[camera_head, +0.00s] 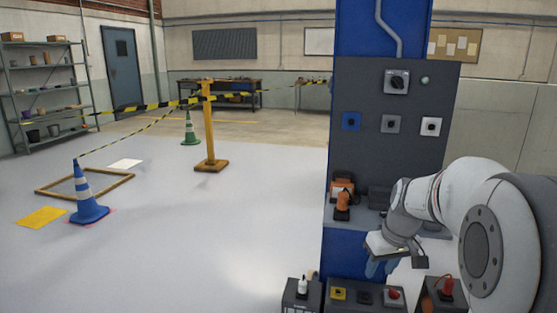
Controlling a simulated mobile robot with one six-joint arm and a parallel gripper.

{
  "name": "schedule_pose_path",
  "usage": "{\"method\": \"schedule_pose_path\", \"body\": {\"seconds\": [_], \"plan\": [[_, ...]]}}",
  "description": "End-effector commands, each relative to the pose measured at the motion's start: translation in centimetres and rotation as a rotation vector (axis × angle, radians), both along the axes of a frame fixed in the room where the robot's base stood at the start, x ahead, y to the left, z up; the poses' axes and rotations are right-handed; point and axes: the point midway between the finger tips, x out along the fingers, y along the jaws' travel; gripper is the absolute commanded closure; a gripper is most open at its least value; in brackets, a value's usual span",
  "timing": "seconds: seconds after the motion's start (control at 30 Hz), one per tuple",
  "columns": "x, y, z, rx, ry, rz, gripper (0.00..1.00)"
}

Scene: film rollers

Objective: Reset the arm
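My arm reaches in from the right edge, bent downward at the wrist. My gripper (383,267) hangs in front of the lower part of the blue and dark grey machine column. Its fingers point down above the low dark boxes and look blurred and small, so I cannot tell whether they are open or shut. I see nothing clearly held in it.
The dark control panel (385,155) carries several switches and a knob (397,81). An orange device (342,200) sits on its ledge. Low boxes (366,297) stand below. A striped cone (86,196) and yellow post (208,128) stand left on open floor.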

Motion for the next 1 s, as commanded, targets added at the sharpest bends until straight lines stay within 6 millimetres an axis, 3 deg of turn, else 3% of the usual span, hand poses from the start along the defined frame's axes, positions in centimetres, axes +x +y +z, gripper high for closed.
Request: {"method": "schedule_pose_path", "body": {"seconds": [0.03,0.2,0.4,0.5,0.7,1.0], "plan": [[-2.1,1.6,3.5,-0.007,-0.002,-0.012,0.62],[-9.0,5.3,8.6,-0.024,-0.001,-0.083,0.62],[-16.1,7.8,11.9,-0.037,-0.008,-0.158,0.62],[-18.4,8.3,12.4,-0.040,-0.011,-0.184,0.62],[-20.2,8.8,12.3,-0.043,-0.014,-0.208,0.62],[-20.2,8.8,12.2,-0.043,-0.014,-0.209,0.62]]}}
